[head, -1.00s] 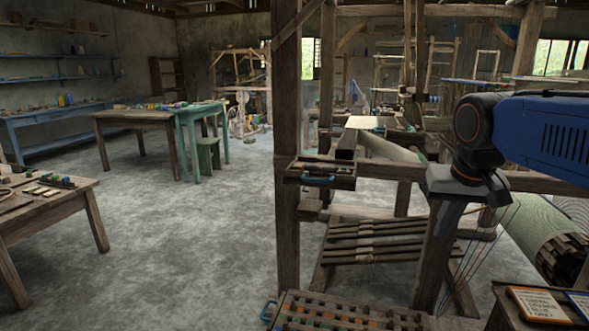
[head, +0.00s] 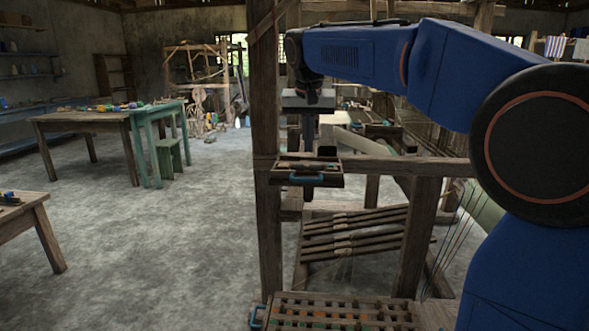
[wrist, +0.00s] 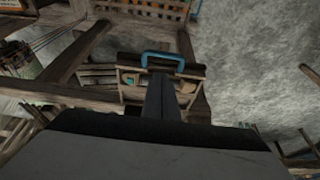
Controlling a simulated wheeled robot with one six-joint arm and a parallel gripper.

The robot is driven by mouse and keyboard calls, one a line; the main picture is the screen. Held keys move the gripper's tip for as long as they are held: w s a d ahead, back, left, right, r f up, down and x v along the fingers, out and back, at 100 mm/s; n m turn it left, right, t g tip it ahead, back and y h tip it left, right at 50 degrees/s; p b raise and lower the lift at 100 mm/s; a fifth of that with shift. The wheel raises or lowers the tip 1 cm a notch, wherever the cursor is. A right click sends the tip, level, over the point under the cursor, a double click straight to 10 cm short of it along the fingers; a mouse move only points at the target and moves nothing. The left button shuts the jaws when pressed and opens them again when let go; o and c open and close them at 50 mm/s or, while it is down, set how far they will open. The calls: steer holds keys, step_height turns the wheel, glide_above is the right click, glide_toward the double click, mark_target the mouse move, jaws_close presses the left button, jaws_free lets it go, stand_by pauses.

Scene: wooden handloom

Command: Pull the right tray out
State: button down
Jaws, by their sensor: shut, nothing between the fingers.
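A small wooden tray (head: 308,166) with a teal-blue handle (head: 307,179) on its front sits on the loom's cross beam beside the left post. It holds small items too small to make out. It also shows in the wrist view (wrist: 196,71), with its handle (wrist: 163,60) on the far side. My gripper (head: 307,150) points down over the tray, shut and empty. In the wrist view its joined fingers (wrist: 162,78) overlap the tray just short of the handle. I cannot tell whether they touch the tray.
A slatted rack (head: 345,309) with another blue handle (head: 257,316) stands low in front. The upright loom post (head: 268,190) rises close to the left of the tray. A bundle of rods (head: 355,236) lies below. Open concrete floor (head: 150,245) stretches to the left.

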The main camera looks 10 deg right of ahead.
mark_target(306, 179)
steer(key=shift+w+a, duration=0.1)
steer(key=shift+a, duration=0.05)
steer(key=x, duration=1)
stand_by(0.5)
steer(key=s, duration=0.2)
steer(key=s+a, duration=0.1)
steer(key=s, duration=0.2)
steer(key=s+a, duration=0.1)
steer(key=s, duration=0.1)
steer(key=shift+s+a, duration=0.2)
steer(key=shift+s, duration=0.1)
